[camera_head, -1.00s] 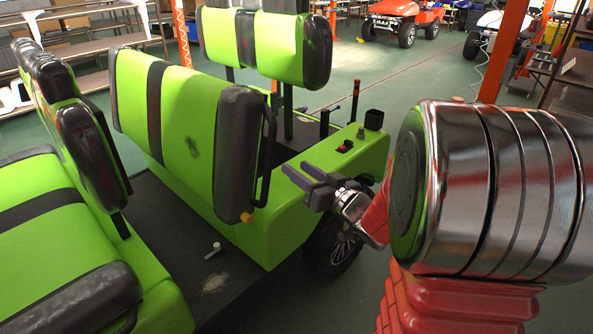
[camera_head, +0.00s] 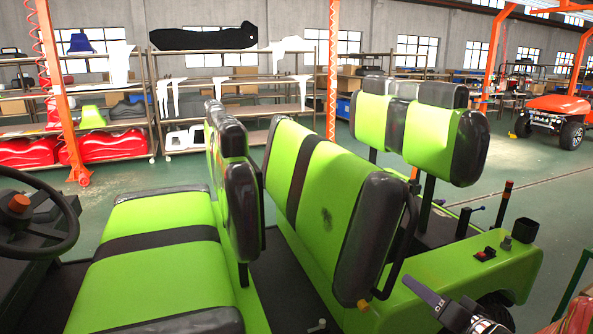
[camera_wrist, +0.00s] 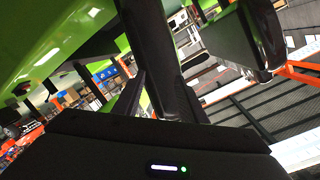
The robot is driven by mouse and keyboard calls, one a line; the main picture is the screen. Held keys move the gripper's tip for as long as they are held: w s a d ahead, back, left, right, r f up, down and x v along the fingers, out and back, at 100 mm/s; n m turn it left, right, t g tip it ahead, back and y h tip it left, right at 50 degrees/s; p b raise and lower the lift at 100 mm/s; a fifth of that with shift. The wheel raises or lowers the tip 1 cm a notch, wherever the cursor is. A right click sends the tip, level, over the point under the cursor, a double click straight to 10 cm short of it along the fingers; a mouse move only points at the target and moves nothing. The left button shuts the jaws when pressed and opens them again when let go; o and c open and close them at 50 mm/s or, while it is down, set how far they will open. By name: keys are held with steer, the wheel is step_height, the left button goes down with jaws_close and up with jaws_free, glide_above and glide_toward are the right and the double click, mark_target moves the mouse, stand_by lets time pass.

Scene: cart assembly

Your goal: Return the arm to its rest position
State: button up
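My gripper (camera_head: 430,294) is at the lower right of the head view, beside the green side panel of the cart (camera_head: 455,285). Its dark fingers point up and left, toward the seat's side rail. It also shows in the wrist view (camera_wrist: 155,95), where the two fingers stand apart, with a dark bar-like part beyond them. I see nothing held between them. Part of my arm shows at the right edge of the head view; the rest is out of frame.
Green-and-black seats (camera_head: 325,210) fill the middle. A black handrail (camera_head: 405,240) curves down the seat's side near my gripper. A steering wheel (camera_head: 35,215) is at the left. Shelves (camera_head: 215,140) and an orange cart (camera_head: 555,115) stand behind. Green floor (camera_head: 545,185) is free at the right.

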steer(key=s+a+f+g+y, duration=0.1)
steer(key=s+a+f+g, duration=0.2)
steer(key=s+a+g, duration=0.4)
steer(key=s+a+f+g+y, duration=0.1)
steer(key=s+a+f+g, duration=0.2)
steer(key=s+a, duration=0.4)
steer(key=s+r+n+h, duration=0.4)
steer(key=s+r+h, duration=0.3)
steer(key=s+r, duration=0.1)
steer(key=shift+s+d, duration=0.45)
steer(key=shift+s, duration=0.25)
stand_by(1.6)
